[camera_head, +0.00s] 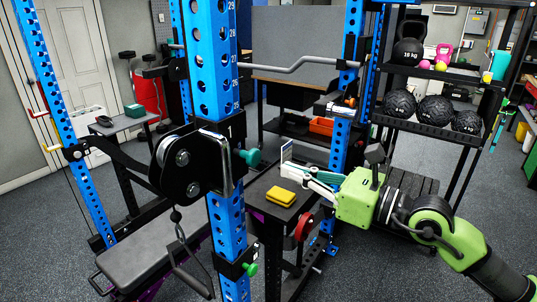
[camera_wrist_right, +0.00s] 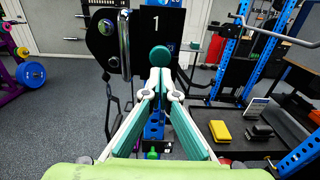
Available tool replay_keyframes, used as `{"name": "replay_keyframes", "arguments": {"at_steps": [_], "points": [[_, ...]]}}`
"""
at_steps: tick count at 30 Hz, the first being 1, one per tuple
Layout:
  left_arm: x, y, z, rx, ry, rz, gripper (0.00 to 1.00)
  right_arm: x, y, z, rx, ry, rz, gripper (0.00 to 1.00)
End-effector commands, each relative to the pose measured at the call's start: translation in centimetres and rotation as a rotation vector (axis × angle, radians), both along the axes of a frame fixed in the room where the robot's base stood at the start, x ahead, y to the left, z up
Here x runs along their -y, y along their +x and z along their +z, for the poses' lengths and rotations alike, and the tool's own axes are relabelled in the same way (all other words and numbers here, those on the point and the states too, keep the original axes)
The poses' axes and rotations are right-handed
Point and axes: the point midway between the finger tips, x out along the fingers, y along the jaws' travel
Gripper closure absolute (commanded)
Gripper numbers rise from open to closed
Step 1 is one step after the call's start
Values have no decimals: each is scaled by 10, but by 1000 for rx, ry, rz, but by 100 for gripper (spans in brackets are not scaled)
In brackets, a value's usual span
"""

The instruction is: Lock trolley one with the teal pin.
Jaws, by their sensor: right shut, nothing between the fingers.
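Trolley one, a black carriage (camera_head: 185,160) with round pulleys, sits on the numbered blue upright (camera_head: 215,60). Its black plate marked "1" (camera_wrist_right: 172,17) shows in the wrist view. The teal pin's round knob (camera_head: 251,157) sticks out of the trolley's right side. The knob (camera_wrist_right: 160,56) is straight beyond my fingertips in the wrist view. My right gripper (camera_head: 286,169) is shut and empty, pointing at the knob, with a small gap between them in the head view. How deep the pin sits is hidden. My left gripper is not in view.
A green knob (camera_head: 250,269) is lower on the same upright. A yellow block (camera_head: 280,197) lies on a dark stand below my right gripper. A second blue upright (camera_head: 340,150) stands behind my right gripper. A bench (camera_head: 155,250) is at the lower left.

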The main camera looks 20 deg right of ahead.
Motion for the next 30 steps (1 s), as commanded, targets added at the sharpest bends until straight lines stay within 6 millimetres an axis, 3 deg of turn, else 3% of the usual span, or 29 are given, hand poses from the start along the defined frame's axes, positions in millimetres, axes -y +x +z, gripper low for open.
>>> {"name": "replay_keyframes", "arguments": {"at_steps": [1, 12, 30], "points": [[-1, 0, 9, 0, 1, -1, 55, -4, 7, 6, 2, 7, -2, 100], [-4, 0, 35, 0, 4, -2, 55, -34, 44, 3, 0, 5, -1, 100], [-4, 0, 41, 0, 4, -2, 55, -44, 58, 2, 1, 6, -2, 100]]}}
